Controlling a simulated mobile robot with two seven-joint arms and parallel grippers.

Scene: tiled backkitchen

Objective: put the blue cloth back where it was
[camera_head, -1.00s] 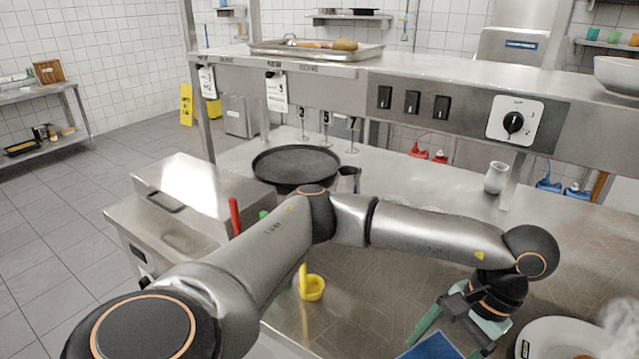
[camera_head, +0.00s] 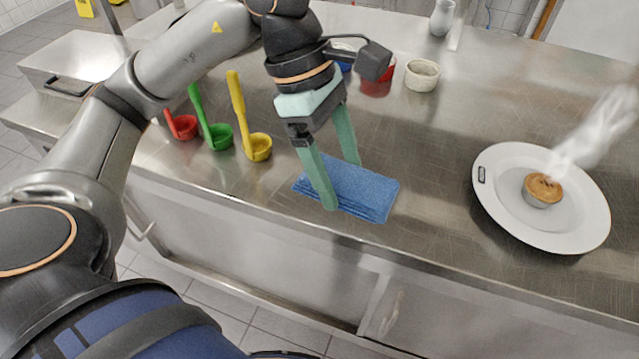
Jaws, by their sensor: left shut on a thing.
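The blue cloth (camera_head: 372,190) is a folded flat pad at the front part of the steel counter (camera_head: 420,160). My left gripper (camera_head: 342,184) points down at its left part, with one green finger on the near side and one on the far side. The gripper is shut on the cloth. The cloth looks level and at or just above the counter top; I cannot tell whether it touches. My right gripper is not in view.
Red (camera_head: 183,127), green (camera_head: 219,137) and yellow (camera_head: 257,147) ladles stand left of the cloth. A white plate (camera_head: 490,205) with a steaming small pie (camera_head: 543,189) is at the right. A pale bowl (camera_head: 422,75) stands behind. Counter between cloth and plate is clear.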

